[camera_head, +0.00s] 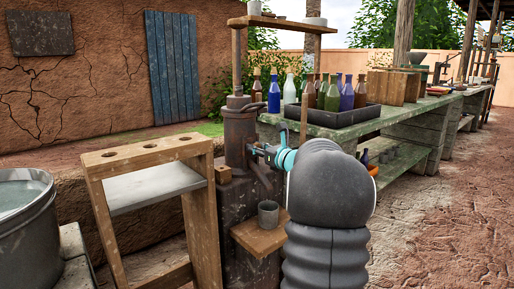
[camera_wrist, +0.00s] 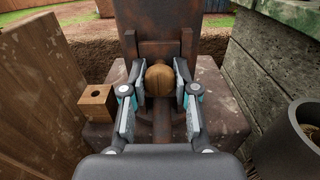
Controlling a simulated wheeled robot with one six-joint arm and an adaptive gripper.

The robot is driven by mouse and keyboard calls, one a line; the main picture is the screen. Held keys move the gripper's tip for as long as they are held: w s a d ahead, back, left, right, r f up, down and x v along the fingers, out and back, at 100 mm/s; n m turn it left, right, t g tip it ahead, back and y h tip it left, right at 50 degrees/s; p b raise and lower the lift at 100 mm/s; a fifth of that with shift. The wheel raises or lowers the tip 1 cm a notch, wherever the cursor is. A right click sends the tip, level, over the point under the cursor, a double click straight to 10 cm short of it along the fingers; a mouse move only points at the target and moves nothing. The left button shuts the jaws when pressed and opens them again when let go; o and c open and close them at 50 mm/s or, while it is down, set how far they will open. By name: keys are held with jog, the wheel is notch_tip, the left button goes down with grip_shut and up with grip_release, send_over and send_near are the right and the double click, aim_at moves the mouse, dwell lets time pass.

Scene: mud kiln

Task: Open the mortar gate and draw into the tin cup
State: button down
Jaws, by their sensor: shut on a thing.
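The rusty mortar dispenser (camera_head: 240,128) stands on a dark block, and its body also shows in the wrist view (camera_wrist: 155,18). My gripper (camera_head: 256,150) reaches its front from the right. In the wrist view my gripper (camera_wrist: 161,82) has its two fingers on either side of a round wooden knob (camera_wrist: 159,80), shut on it. The knob sits in front of the rusty body; whether the gate is open cannot be told. The grey tin cup (camera_head: 268,214) stands upright on a small wooden shelf (camera_head: 258,240), below my gripper. A grey cylinder (camera_wrist: 303,135), apparently the cup, shows at the wrist view's right edge.
A wooden rack (camera_head: 147,151) with holes stands left of the dispenser. A metal bucket (camera_head: 25,225) is at the far left. A long green bench (camera_head: 415,116) with a dark tray (camera_head: 325,127) and several bottles lies behind. Open ground (camera_head: 445,205) is at the right.

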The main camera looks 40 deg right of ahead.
jog(key=shift+f, duration=0.3)
jog(key=c, duration=0.9)
grip_release()
jog(key=shift+o, duration=0.2)
jog(key=shift+r, duration=0.1)
jog(key=s+d, duration=0.1)
jog(key=s, duration=1.1)
